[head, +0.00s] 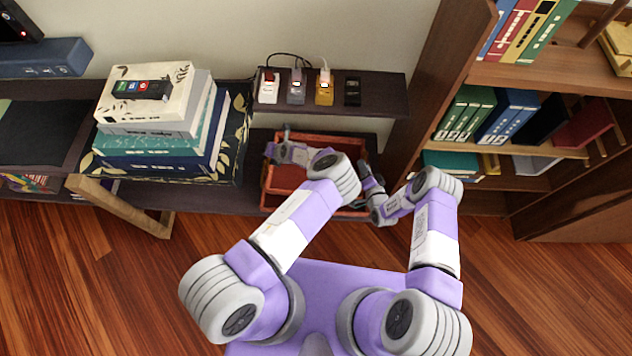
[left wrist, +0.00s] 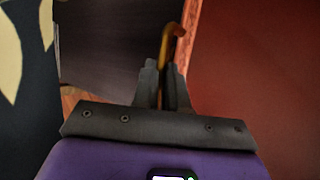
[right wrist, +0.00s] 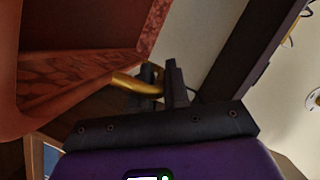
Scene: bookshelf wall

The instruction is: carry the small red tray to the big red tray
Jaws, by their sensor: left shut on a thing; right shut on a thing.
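A red tray (head: 330,138) is in the low bay below the device shelf, partly covered by my left arm. I cannot tell whether a second red tray lies under or inside it. My left gripper (head: 269,158) is at the tray's left side. In the left wrist view it is shut on a yellow handle (left wrist: 173,32) beside a red wall (left wrist: 250,80). My right gripper (head: 364,170) is at the right side. In the right wrist view it is shut on another yellow handle (right wrist: 133,86), close to red tray surfaces (right wrist: 70,75).
A stack of books (head: 150,125) stands left of the tray. Several small devices sit on the dark shelf (head: 385,92) above it. A tall wooden bookcase (head: 440,60) closes off the right side. The wooden floor (head: 530,290) is clear at the right front.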

